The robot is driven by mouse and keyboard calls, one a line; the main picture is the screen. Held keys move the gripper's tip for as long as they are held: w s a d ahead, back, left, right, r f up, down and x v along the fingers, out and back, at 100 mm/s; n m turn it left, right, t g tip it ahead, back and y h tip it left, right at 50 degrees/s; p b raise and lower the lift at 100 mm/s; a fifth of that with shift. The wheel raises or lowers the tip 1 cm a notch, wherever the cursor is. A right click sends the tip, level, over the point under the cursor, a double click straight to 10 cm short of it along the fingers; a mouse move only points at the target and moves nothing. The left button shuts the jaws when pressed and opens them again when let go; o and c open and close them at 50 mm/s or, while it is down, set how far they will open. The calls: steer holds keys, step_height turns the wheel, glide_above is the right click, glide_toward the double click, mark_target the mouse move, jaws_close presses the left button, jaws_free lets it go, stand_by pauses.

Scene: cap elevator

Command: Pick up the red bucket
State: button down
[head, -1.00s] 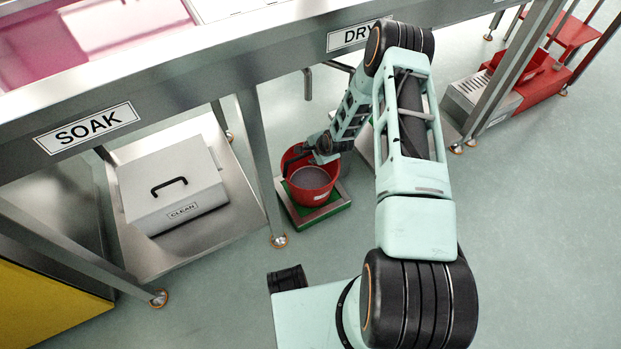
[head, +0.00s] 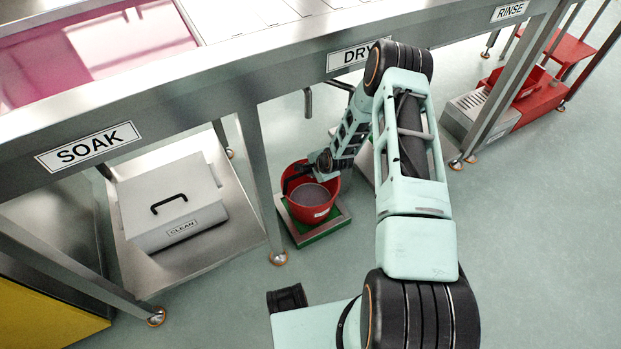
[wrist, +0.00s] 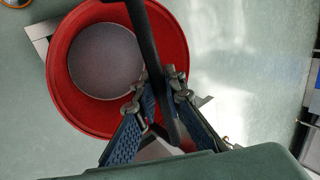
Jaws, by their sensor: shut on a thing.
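The red bucket (head: 320,212) stands upright on a low metal stand with a green top (head: 328,226), under the bench edge by the DRY sign. A grey, flat round surface shows inside it. My gripper (wrist: 157,88) is above the bucket's rim, which fills the left of the wrist view (wrist: 60,75). Its two blue-padded fingers are on either side of the dark bucket handle (wrist: 143,30) and are shut on it. In the head view my gripper (head: 312,168) is small and partly hidden at the bucket's back rim.
A steel bench leg (head: 262,185) stands close left of the bucket. A grey CLEAN box (head: 170,205) sits on the lower shelf. The bench top with the DRY sign (head: 357,57) overhangs behind. A red unit (head: 535,95) stands far right. Floor in front is clear.

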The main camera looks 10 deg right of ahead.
steer(key=r, duration=0.1)
steer(key=r+p, duration=0.1)
steer(key=shift+w+r, duration=0.2)
steer(key=shift+r, duration=0.15)
steer(key=s+d+r+p, duration=0.5)
steer(key=s+r, duration=0.5)
steer(key=s, duration=0.3)
steer(key=shift+r+p, duration=0.25)
steer(key=shift+p, duration=0.15)
